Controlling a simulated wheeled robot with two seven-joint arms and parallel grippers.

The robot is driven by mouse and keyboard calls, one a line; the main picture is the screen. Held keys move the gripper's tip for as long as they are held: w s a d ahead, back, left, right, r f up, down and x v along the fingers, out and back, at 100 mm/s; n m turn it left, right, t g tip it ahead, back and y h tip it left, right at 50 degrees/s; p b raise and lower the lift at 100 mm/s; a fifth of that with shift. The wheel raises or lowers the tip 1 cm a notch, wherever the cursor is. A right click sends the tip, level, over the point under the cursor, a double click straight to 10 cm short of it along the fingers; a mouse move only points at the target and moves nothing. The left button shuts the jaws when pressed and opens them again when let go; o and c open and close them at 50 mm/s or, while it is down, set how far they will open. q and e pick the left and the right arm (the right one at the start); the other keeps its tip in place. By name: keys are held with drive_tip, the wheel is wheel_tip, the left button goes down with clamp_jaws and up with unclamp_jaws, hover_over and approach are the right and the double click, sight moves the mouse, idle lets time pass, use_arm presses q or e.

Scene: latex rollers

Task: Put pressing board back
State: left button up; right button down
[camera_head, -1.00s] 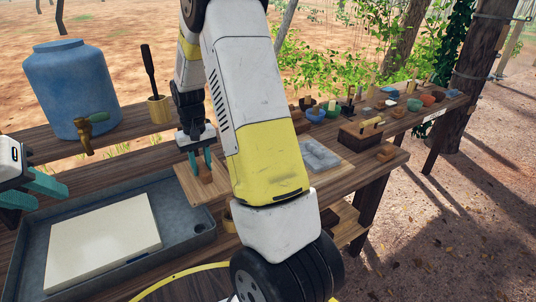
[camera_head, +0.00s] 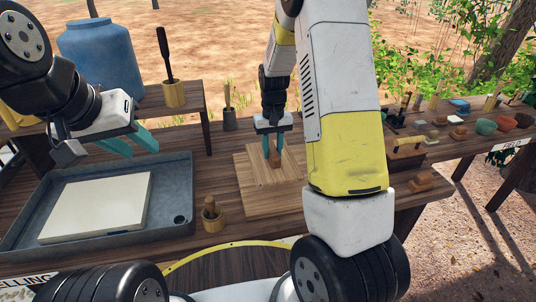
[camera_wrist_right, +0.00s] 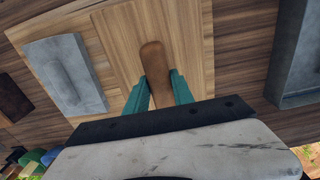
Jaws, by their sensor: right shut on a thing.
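The pressing board (camera_head: 255,196) is a flat, light wooden square with a brown handle (camera_head: 274,160) standing on it. It is over the table, right of the grey tray. My right gripper (camera_head: 271,142) is shut on the handle from above. The right wrist view shows the board (camera_wrist_right: 190,35) and the handle (camera_wrist_right: 155,62) between the teal fingers. I cannot tell whether the board rests on the table or hangs just above it. My left gripper (camera_head: 133,146) is open and empty above the tray's back edge.
The grey tray (camera_head: 183,190) holds a cream slab (camera_head: 98,207). A grey block (camera_wrist_right: 68,75) lies beside the board in the right wrist view.

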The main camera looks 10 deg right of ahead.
drive_tip(key=shift+f, duration=3)
drive_tip(key=shift+f, duration=0.1)
drive_tip(key=c, duration=1.1)
unclamp_jaws()
